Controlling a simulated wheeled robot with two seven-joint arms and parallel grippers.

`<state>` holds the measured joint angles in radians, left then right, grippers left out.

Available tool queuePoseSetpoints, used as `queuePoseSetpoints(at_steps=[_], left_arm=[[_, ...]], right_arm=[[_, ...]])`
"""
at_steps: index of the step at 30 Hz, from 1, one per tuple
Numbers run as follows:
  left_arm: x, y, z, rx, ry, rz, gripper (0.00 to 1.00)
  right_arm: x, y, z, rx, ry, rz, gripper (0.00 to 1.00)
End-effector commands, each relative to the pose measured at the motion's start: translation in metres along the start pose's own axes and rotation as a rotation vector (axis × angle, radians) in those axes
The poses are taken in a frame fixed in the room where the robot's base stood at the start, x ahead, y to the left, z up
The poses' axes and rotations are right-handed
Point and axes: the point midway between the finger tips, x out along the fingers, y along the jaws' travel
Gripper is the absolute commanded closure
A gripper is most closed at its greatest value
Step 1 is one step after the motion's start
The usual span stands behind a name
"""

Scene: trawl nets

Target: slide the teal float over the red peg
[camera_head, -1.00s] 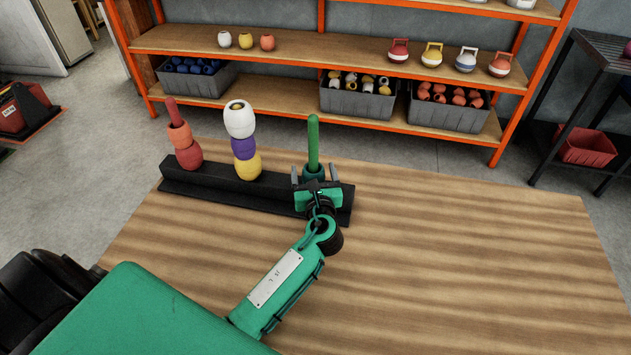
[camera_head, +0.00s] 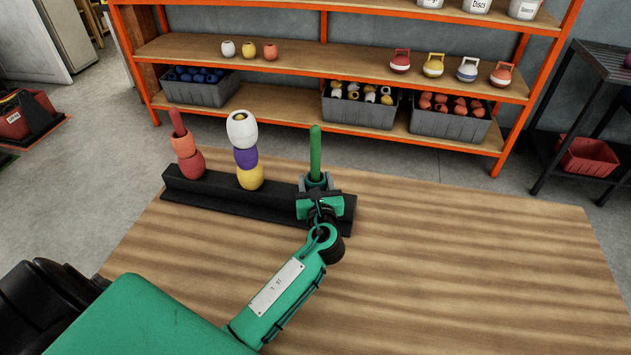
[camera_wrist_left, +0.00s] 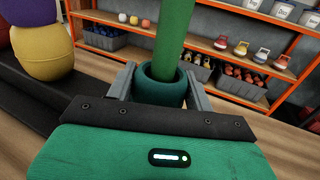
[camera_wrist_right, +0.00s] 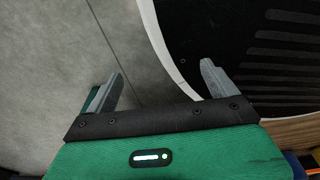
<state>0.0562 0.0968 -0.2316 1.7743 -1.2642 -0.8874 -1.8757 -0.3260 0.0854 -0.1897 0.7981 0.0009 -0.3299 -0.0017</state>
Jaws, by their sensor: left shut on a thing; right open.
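The teal float (camera_head: 316,184) sits low around the green peg (camera_head: 315,150), at the right end of the black rack. My left gripper (camera_wrist_left: 160,80) is shut on the teal float, one finger on each side; in the left wrist view the green peg rises through the float's hole. The red peg (camera_head: 177,122) stands at the rack's left end, its tip showing above an orange float (camera_head: 183,145) and a red float (camera_head: 191,164). My right gripper (camera_wrist_right: 162,72) is open and empty, seen only in the right wrist view.
The middle peg carries a yellow float (camera_head: 250,177), a purple float (camera_head: 246,158) and a white float (camera_head: 241,128), between the green and red pegs. The black rack (camera_head: 220,196) lies on the wooden table (camera_head: 450,250), clear to the right. Shelves (camera_head: 300,105) stand behind.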

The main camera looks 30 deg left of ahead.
Motion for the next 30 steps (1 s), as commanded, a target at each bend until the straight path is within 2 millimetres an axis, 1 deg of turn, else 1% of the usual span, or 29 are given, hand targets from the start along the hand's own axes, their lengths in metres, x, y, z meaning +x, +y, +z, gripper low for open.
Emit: queuePoseSetpoints(at_steps=[1,9,14,15,21,30], left_arm=[[0.000,0.000,0.004,0.000,0.000,0.000,0.73],[0.000,0.000,0.019,0.001,0.000,0.000,0.73],[0.000,0.000,0.027,0.001,0.000,0.000,0.73],[0.000,0.000,0.032,0.001,0.000,0.000,0.73],[0.000,0.000,0.048,0.001,0.000,0.000,0.73],[0.000,0.000,0.070,0.001,0.000,0.000,0.73]], right_arm=[[-0.004,-0.001,0.002,0.000,-0.002,-0.001,0.11],[-0.012,-0.003,0.025,-0.001,-0.023,-0.003,0.11],[-0.017,-0.003,0.033,-0.004,-0.026,-0.004,0.11],[-0.020,-0.003,0.035,-0.005,-0.027,-0.004,0.11],[-0.036,-0.003,0.042,-0.007,-0.039,-0.005,0.11],[-0.060,-0.003,0.043,-0.008,-0.040,-0.005,0.11]])
